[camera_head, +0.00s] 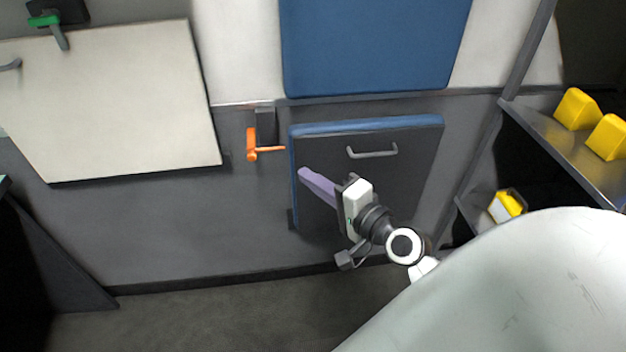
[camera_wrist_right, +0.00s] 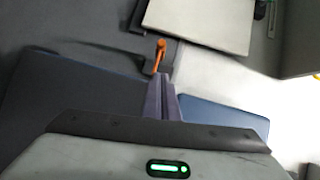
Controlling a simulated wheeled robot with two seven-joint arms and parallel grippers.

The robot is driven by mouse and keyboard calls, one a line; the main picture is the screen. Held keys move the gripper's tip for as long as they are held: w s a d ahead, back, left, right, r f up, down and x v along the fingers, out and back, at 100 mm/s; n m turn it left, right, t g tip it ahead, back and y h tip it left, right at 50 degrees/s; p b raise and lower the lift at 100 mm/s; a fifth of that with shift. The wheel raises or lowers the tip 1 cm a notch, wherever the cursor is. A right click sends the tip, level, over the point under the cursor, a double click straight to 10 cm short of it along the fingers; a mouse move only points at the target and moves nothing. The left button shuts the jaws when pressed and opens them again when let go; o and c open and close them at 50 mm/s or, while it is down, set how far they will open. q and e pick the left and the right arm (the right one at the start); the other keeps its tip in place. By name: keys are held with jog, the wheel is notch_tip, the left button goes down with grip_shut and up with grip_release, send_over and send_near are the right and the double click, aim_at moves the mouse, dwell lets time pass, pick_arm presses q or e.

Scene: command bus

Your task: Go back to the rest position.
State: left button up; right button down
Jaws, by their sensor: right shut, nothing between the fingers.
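My right gripper (camera_head: 303,174) is in the middle of the head view, its purple fingers pointing up and left. It is shut and empty, and its fingertips also show in the right wrist view (camera_wrist_right: 160,76). It is in front of the dark folded seat (camera_head: 405,165) with a blue edge and a grey handle (camera_head: 372,153). An orange lever (camera_head: 251,146) on the wall is left of the fingertips, apart from them in the head view. It also shows beyond the fingertips in the right wrist view (camera_wrist_right: 159,55). My left gripper is not in view.
A blue backrest (camera_head: 375,45) is on the wall above. A pale board (camera_head: 110,105) with a green-handled latch (camera_head: 45,21) is at the left. Shelves (camera_head: 560,140) at the right hold yellow objects (camera_head: 576,109). The floor (camera_head: 220,318) at lower left is clear.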

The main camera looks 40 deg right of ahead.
jog(key=shift+s, duration=0.2)
dwell(0.5)
jog(key=s+a+f+n+g, duration=0.2)
jog(key=s+a+f+n, duration=0.3)
jog(key=f, duration=0.3)
jog(key=s+a+f+n+g+y, duration=0.1)
jog(key=s+a+f+n+g, duration=0.2)
jog(key=s+a+f+n, duration=0.3)
jog(key=s+a+f+n+g+y, duration=0.1)
jog(key=s+a+f+n+g, duration=0.2)
jog(key=f, duration=0.7)
jog(key=s+a+n, duration=0.2)
jog(key=s+n, duration=0.1)
jog(key=n, duration=0.1)
jog(key=shift+s+a, duration=0.25)
jog(key=shift+s, duration=0.15)
